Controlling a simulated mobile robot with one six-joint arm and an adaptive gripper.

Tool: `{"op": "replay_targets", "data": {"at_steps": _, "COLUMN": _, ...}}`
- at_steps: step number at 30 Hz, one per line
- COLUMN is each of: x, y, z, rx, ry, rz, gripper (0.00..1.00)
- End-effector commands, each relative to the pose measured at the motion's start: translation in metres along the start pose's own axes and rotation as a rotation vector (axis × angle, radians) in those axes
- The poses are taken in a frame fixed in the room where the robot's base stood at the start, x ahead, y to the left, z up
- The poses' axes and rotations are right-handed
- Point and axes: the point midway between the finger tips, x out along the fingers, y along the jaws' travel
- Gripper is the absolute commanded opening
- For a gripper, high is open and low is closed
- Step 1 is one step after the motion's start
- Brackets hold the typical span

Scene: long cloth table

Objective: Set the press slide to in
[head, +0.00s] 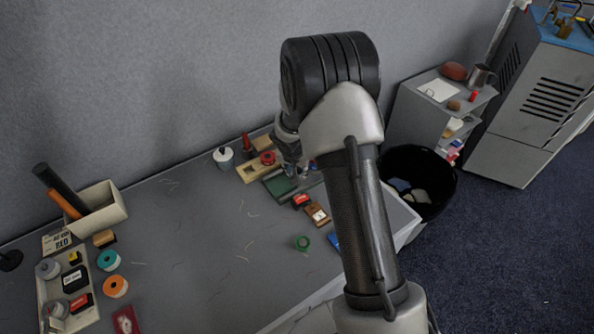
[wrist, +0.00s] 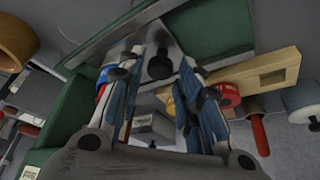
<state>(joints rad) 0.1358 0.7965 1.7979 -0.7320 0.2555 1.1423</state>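The press shows in the head view as a low green body (head: 277,185) near the back of the table, partly hidden by my arm. In the wrist view its green parts (wrist: 215,28) flank a grey metal plate with a black knob (wrist: 160,67), which looks like the slide. My gripper (wrist: 164,58) is open, with its fingertips on either side of the knob and some gap showing. I cannot tell whether the fingers touch the knob. In the head view my gripper (head: 291,165) is small and mostly hidden over the press.
A wooden block (head: 252,174) with a red spool (head: 267,158) stands close behind the press. A red-and-black stamp (head: 301,201) and a brown block (head: 317,214) lie in front. A green ring (head: 302,243) lies nearer. The table's middle is mostly clear. A black bin (head: 436,180) stands beyond the right edge.

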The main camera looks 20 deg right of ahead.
Motion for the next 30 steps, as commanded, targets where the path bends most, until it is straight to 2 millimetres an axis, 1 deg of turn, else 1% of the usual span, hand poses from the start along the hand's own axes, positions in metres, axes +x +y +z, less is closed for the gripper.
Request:
{"op": "replay_targets", "data": {"at_steps": 1, "x": 0.0050, "y": -0.0001, "z": -0.0001, "rx": 0.000, "ry": 0.001, "rz": 0.000, "gripper": 0.32}}
{"op": "replay_targets", "data": {"at_steps": 4, "x": 0.0097, "y": -0.0001, "z": 0.0002, "rx": 0.000, "ry": 0.000, "rz": -0.001, "gripper": 0.32}}
{"op": "replay_targets", "data": {"at_steps": 13, "x": 0.0105, "y": -0.0001, "z": -0.0003, "rx": 0.000, "ry": 0.001, "rz": -0.001, "gripper": 0.32}}
{"op": "replay_targets", "data": {"at_steps": 27, "x": 0.0103, "y": -0.0001, "z": -0.0002, "rx": 0.000, "ry": 0.000, "rz": 0.000, "gripper": 0.00}}
{"op": "replay_targets", "data": {"at_steps": 30, "x": 0.0103, "y": -0.0001, "z": -0.0002, "rx": 0.000, "ry": 0.000, "rz": 0.000, "gripper": 0.00}}
